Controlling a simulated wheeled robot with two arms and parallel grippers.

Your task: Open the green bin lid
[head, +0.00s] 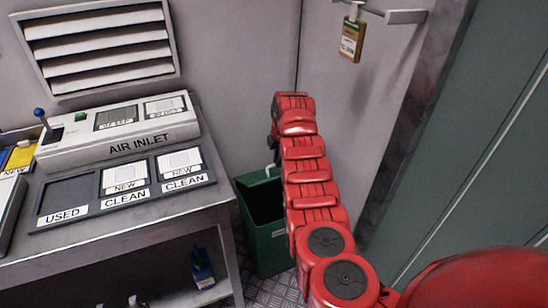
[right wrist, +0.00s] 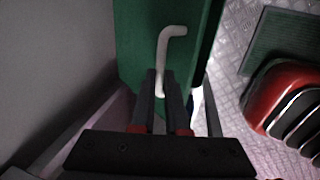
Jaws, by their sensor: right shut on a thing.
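The green bin (head: 268,248) stands on the floor in the corner, right of the bench, partly hidden by my red right arm in the head view. Its dark inside shows below the upper rim. The green lid (right wrist: 138,40) fills the upper middle of the right wrist view, with a pale bent handle (right wrist: 165,45) on it. My right gripper (right wrist: 161,88) is shut on the lower end of this handle. In the head view the handle (head: 271,169) shows just left of my arm, and the fingertips are hard to make out. My left gripper is not in view.
A grey bench (head: 135,226) with an air inlet unit (head: 125,150) and filter trays stands left of the bin. A wall hook with a hanging tag (head: 352,40) is above right. A green-grey door (head: 480,150) is at right. Patterned metal floor (right wrist: 232,55) lies beside the bin.

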